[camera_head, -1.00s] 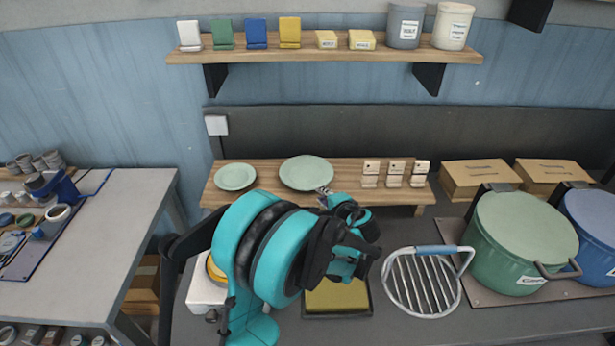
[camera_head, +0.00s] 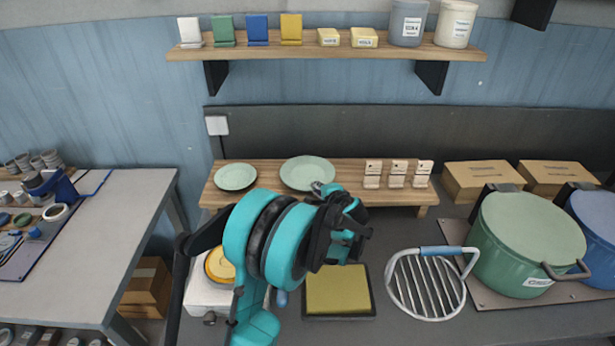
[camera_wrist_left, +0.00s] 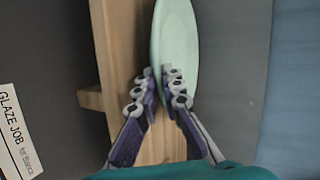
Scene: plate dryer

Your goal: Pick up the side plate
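Two pale green plates lie on a raised wooden board. The smaller plate (camera_head: 235,176) is on the left, and the larger plate (camera_head: 304,171) is to its right. My left gripper (camera_head: 322,188) is at the near right rim of the larger plate. In the left wrist view the fingers of my left gripper (camera_wrist_left: 159,74) are a small gap apart at the edge of a pale green plate (camera_wrist_left: 177,40). One finger overlaps the plate; whether either finger touches it I cannot tell. My right gripper is out of view.
Small wooden stands (camera_head: 397,174) are right of the plates on the board (camera_head: 265,193). In front are a yellow sponge-like pad (camera_head: 338,290), a wire rack (camera_head: 428,284) and a green pot (camera_head: 525,240). A loaded shelf (camera_head: 325,50) hangs above.

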